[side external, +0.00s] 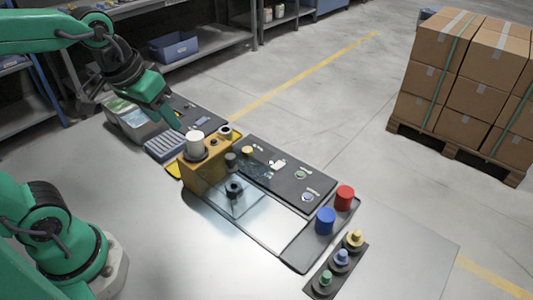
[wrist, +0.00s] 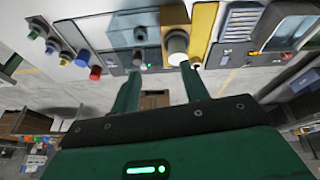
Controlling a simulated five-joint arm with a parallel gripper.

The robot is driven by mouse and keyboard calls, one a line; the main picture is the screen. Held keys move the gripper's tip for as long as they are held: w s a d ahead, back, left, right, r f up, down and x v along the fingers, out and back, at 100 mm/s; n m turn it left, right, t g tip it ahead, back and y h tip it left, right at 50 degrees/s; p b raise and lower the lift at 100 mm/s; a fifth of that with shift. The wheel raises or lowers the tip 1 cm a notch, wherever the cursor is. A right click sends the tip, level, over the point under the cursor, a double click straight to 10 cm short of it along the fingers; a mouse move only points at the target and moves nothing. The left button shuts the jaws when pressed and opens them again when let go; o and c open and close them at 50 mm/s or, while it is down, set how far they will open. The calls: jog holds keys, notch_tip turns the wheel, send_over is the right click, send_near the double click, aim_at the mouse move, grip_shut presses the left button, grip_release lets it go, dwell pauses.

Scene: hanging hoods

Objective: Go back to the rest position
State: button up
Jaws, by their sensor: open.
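My gripper (side external: 176,122) hangs over the left part of the workbench, pointing down and to the right. Its tips appear just above and left of a white cylinder (side external: 194,141) on a yellow block (side external: 205,170). In the wrist view my gripper (wrist: 160,70) shows two green fingers spread apart with nothing between them. The white cylinder (wrist: 177,42) lies beyond the fingertips there, nearer the right finger; the gap to it is hard to judge.
A ribbed grey block (side external: 165,146) and a clear bin (side external: 132,122) stand left of the yellow block. A dark panel (side external: 285,185) lies to the right. Red (side external: 345,197) and blue (side external: 325,220) cylinders stand near a rack of knobbed pieces (side external: 335,270). The front of the bench is bare.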

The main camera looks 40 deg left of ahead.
jog(key=shift+m+t, duration=0.7)
jog(key=shift+m, duration=0.1)
jog(key=shift+s+a+f, duration=0.1)
jog(key=shift+s+a, duration=0.15)
jog(key=shift+s, duration=0.4)
jog(key=shift+s+a+f, duration=0.1)
jog(key=shift+s+a, duration=0.1)
jog(key=shift+s, duration=0.45)
jog(key=shift+s+a+f, duration=0.1)
jog(key=shift+s+a, duration=0.15)
jog(key=shift+s, duration=0.4)
